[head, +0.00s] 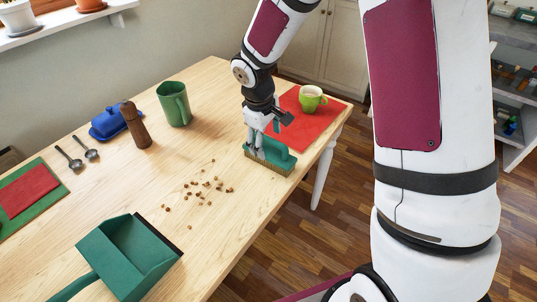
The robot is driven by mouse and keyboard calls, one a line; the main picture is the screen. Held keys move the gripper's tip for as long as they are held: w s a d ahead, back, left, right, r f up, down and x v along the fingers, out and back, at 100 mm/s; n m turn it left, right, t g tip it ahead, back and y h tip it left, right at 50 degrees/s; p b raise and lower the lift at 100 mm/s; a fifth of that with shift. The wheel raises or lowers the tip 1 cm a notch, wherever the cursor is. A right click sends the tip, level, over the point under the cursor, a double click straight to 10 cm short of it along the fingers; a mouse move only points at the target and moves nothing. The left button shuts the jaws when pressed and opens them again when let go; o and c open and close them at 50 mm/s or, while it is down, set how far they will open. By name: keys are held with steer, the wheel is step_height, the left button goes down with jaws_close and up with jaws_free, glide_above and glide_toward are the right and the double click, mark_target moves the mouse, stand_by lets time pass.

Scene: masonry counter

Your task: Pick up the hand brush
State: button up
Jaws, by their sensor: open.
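The green hand brush (278,159) with pale bristles rests on the wooden table near its right edge. My gripper (268,148) points down at the brush from above, its fingers at the brush's left part. The fingers are open; whether they touch the brush or straddle it cannot be told from this view. The gripper hides part of the brush's top.
A green dustpan (127,254) lies at the front, with scattered brown crumbs (205,186) between it and the brush. A red mat (311,127) with a green cup (312,99) is behind the brush.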

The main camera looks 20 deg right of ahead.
mark_target(270, 152)
steer(key=shift+w+d+f, duration=0.15)
steer(key=shift+f, duration=0.85)
steer(key=shift+w+d+f, duration=0.1)
steer(key=shift+d+f, duration=0.1)
steer(key=shift+f, duration=0.75)
steer(key=shift+w+d+f, duration=0.15)
steer(key=shift+f, duration=0.85)
steer(key=c, duration=1.4)
